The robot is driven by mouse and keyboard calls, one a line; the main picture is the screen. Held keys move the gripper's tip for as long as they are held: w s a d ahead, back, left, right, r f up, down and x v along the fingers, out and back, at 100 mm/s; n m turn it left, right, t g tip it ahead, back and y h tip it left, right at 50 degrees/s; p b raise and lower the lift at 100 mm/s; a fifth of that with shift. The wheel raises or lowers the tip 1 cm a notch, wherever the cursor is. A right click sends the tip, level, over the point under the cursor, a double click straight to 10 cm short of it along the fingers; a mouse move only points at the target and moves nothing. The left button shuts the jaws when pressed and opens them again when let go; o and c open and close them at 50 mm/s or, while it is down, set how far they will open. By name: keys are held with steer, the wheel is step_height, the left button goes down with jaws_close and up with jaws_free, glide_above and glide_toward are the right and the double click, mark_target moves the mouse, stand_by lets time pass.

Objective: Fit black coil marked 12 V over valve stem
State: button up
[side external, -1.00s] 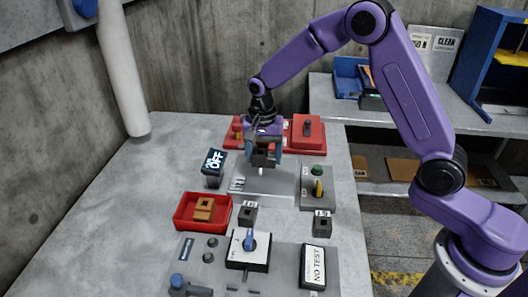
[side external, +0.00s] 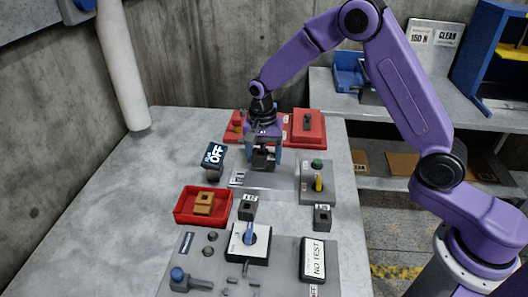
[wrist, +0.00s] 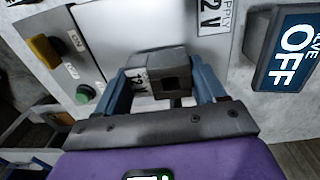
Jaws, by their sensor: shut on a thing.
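My gripper (side external: 263,160) is shut on a dark, square coil (wrist: 170,74) with a dark square hole in its end. A white label on its side appears to read 12 V. In the side view the coil (side external: 263,161) hangs low over the light grey plate (side external: 275,181), whose label reads 12 V supply in the wrist view (wrist: 212,15). The valve stem is not visible now, so I cannot tell whether the coil is around it or above it.
A valve display (side external: 213,156) reading OFF stands left of the plate. A grey box (side external: 317,186) with green and yellow controls stands right.

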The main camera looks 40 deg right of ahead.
steer(key=shift+f, duration=0.8)
steer(key=o, duration=1.4)
steer(key=shift+c, duration=0.2)
step_height(320, 180, up, 17)
steer(key=shift+w+a+r, duration=0.15)
steer(key=shift+r, duration=0.05)
steer(key=s+n, duration=1.1)
steer(key=s, duration=0.6)
steer(key=s+d+f+n, duration=0.2)
steer(key=s+d+n, duration=0.2)
steer(key=s, duration=0.5)
steer(key=s+d+f+n, duration=0.2)
steer(key=s+n, duration=0.4)
steer(key=s, duration=0.3)
steer(key=shift+d+f+n+y, duration=0.2)
steer(key=shift+d+n+y, duration=0.1)
steer(key=shift+d, duration=0.55)
